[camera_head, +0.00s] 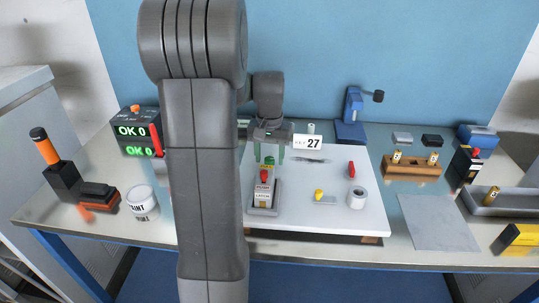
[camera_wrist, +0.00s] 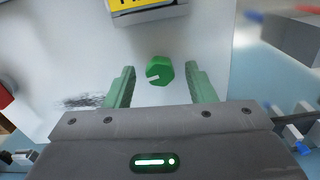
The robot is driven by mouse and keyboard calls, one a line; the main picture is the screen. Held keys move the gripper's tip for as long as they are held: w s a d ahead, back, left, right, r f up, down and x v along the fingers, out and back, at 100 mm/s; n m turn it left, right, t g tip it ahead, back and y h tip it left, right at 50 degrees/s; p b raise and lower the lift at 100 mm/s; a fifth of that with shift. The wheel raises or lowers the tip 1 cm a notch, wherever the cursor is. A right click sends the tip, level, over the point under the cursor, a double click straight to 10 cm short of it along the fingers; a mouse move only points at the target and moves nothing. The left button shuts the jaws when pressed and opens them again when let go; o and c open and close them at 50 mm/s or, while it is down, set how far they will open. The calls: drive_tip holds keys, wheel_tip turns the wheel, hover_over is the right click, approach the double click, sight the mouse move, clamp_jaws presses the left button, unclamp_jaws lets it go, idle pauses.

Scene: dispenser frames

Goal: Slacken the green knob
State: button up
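The green knob (camera_wrist: 159,71) is a small faceted knob with a white mark on its face. In the wrist view it stands out from a pale surface, between and slightly beyond my gripper's fingertips (camera_wrist: 160,69). The fingers are apart, with a gap on both sides of the knob. In the head view my gripper (camera_head: 270,151) points down over the white board (camera_head: 330,212). A small green piece, likely the knob (camera_head: 269,161), shows below the fingers, behind a red-topped labelled item (camera_head: 263,189); its details are too small to tell.
An "OK 0" box (camera_head: 137,131) and paint tin (camera_head: 142,202) stand left. A wooden rack (camera_head: 412,167) stands right.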

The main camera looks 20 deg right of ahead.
drive_tip(key=c, duration=0.9)
drive_tip(key=shift+c, duration=0.2)
drive_tip(key=shift+m, duration=0.3)
drive_tip(key=m+p, duration=0.1)
drive_tip(key=m, duration=0.3)
drive_tip(key=shift+r, duration=0.1)
drive_tip(key=m+p, duration=0.1)
drive_tip(key=m, duration=0.4)
drive_tip(key=m+p, duration=0.1)
drive_tip(key=m, duration=0.9)
drive_tip(key=shift+m, duration=0.3)
